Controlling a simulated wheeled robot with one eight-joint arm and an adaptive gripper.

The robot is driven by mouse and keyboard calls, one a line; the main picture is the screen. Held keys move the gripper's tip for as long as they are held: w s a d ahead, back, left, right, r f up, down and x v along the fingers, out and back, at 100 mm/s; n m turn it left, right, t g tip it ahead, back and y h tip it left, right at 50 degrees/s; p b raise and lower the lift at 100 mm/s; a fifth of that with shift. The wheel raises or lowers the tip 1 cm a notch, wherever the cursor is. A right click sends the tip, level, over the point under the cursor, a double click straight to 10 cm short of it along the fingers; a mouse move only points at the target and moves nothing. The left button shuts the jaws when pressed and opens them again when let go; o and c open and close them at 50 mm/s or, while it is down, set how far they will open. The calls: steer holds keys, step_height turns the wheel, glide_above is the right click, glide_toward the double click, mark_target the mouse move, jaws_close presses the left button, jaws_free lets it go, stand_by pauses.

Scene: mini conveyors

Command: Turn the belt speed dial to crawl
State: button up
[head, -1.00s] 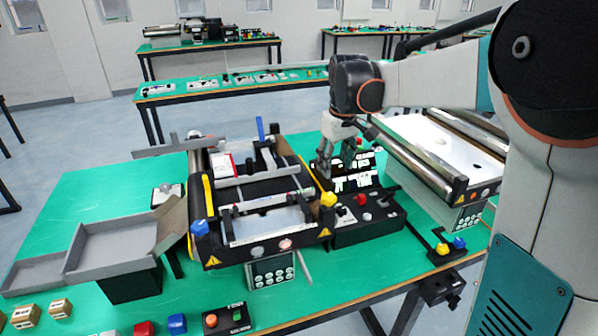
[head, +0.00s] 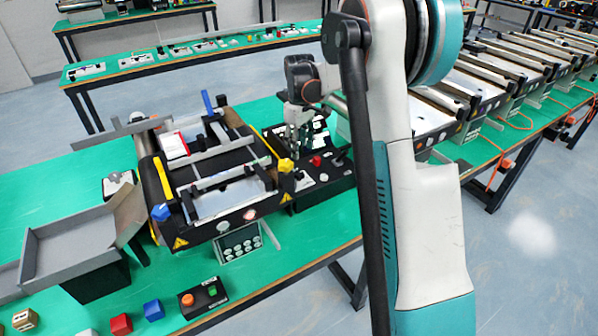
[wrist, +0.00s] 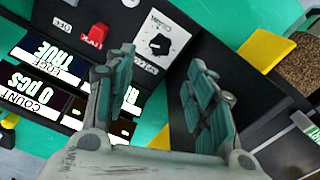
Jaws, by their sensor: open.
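The likely belt speed dial is a black knob (wrist: 158,44) on a white plate in the wrist view, with small upside-down labels above and below it that are hard to read. I cannot tell how far above the knob the fingertips are. In the head view my gripper (head: 299,142) is over the control box and display area.
Beside the knob is a red button or switch (wrist: 93,36). A display panel (wrist: 40,62) reads COUNT and EDGE. A mini conveyor (head: 222,190) with yellow and blue corner parts stands left of the control box. A grey tray (head: 70,240) stands further left.

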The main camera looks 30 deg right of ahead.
mark_target(299, 173)
step_height(299, 173, down, 10)
steer(key=shift+f+b, duration=0.25)
steer(key=shift+b, duration=1)
steer(key=shift+c, duration=0.6)
steer(key=c, duration=0.9)
